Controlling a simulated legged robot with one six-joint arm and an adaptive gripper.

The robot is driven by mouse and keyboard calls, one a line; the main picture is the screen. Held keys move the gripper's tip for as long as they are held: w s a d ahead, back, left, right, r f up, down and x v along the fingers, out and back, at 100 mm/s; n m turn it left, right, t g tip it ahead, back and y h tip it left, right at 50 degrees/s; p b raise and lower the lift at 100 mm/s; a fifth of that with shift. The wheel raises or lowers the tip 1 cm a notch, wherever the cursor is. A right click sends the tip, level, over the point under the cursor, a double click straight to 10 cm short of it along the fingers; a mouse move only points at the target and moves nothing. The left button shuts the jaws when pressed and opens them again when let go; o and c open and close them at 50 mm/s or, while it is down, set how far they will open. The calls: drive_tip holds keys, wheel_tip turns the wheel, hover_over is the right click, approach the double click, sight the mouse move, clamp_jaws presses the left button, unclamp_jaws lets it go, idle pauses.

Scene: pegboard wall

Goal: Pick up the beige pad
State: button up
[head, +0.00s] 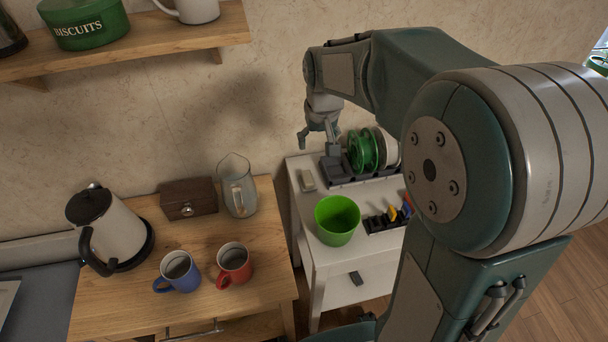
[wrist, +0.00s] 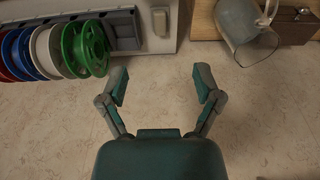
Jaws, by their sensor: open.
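The beige pad (head: 307,180) is a small block lying on the back left of the white cabinet top (head: 310,230). In the wrist view the pad (wrist: 160,21) shows near the top edge, ahead of the fingertips and roughly centred between them. My gripper (head: 318,143) is above the back of the cabinet, near the wall. In the wrist view my gripper (wrist: 162,82) is open with its two fingers spread apart. Nothing is between the fingers, and the pad is apart from them.
Right of the pad, a dark tray (head: 338,174) stands by the green spool (head: 363,150). A green cup (head: 337,220) stands in front. The glass pitcher (head: 238,187) and wooden box (head: 189,199) are on the wooden table to the left. The wall is close behind.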

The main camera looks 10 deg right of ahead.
drive_tip(key=w+f+g, duration=0.2)
drive_tip(key=w+f, duration=0.7)
drive_tip(key=f, duration=0.3)
hover_over(307, 177)
drive_tip(key=f, duration=0.5)
drive_tip(key=shift+s+d, duration=0.1)
drive_tip(key=shift+s, duration=0.15)
drive_tip(key=f, duration=0.6)
drive_tip(key=shift+w+f, duration=0.15)
drive_tip(key=shift+w, duration=0.2)
drive_tip(key=c, duration=1.1)
